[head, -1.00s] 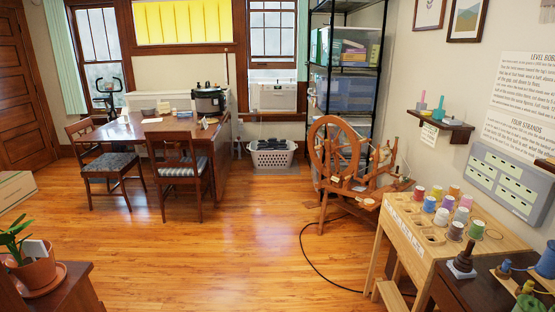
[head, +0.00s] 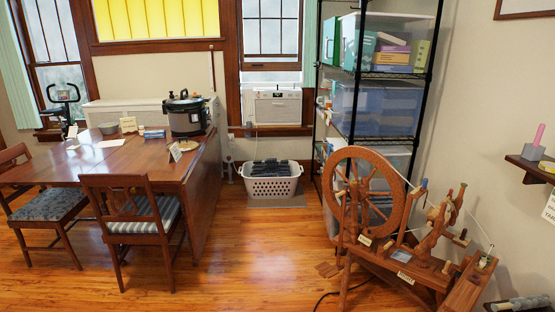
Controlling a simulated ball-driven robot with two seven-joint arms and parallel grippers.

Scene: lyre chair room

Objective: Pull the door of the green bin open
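I cannot make out a green bin with a door in the head view. The nearest green things are a teal box (head: 329,42) and a green box (head: 422,53) on the upper part of the black wire rack (head: 386,76) at the back. I cannot tell whether either has a door. Neither of my grippers is in view.
A wooden table (head: 150,160) with two chairs stands at left, a black cooker (head: 187,117) on it. A white laundry basket (head: 272,186) sits by the back wall. A spinning wheel (head: 365,200) stands at right, before the rack. The floor (head: 255,250) between is clear.

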